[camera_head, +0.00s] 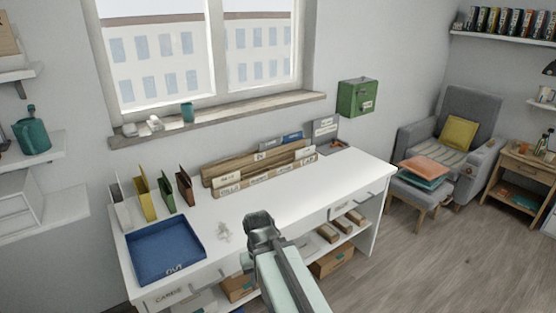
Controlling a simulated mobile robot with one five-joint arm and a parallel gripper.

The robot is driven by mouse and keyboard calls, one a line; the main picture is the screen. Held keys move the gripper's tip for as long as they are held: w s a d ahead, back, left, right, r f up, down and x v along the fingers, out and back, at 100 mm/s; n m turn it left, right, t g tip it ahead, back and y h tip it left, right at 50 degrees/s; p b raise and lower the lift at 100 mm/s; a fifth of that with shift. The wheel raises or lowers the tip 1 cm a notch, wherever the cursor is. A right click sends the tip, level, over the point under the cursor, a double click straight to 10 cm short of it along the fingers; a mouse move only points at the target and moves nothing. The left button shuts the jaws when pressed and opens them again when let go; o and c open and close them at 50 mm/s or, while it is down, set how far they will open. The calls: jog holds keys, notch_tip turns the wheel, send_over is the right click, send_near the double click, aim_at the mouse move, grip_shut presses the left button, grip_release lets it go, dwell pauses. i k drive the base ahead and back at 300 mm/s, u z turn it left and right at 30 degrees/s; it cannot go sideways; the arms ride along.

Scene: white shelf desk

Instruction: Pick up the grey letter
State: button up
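I cannot pick out the grey letter for certain. A small pale grey-white item (223,232) of unclear shape lies on the white desk (300,200), just left of my gripper. A grey upright panel with a label (325,129) stands at the desk's back right. A grey sheet (271,145) and a blue one (292,137) stick up from the wooden sorter (230,179). My gripper (262,222) is over the desk's front middle, apart from the sorter. I see it from behind, so its fingers and anything between them are hidden.
A blue tray (165,252) sits at the desk's left front. Upright yellow (146,199), green (167,192) and brown (185,188) holders stand behind it. Boxes (332,259) sit on the shelf below. The desk's right front is clear. A green box (357,98) hangs on the wall.

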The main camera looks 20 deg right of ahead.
aim_at(272, 144)
jog(key=k, duration=0.15)
jog(key=z, duration=1.65)
jog(key=i, duration=2.35)
jog(key=u, duration=3.85)
jog(key=i, duration=1.05)
jog(key=z, duration=0.05)
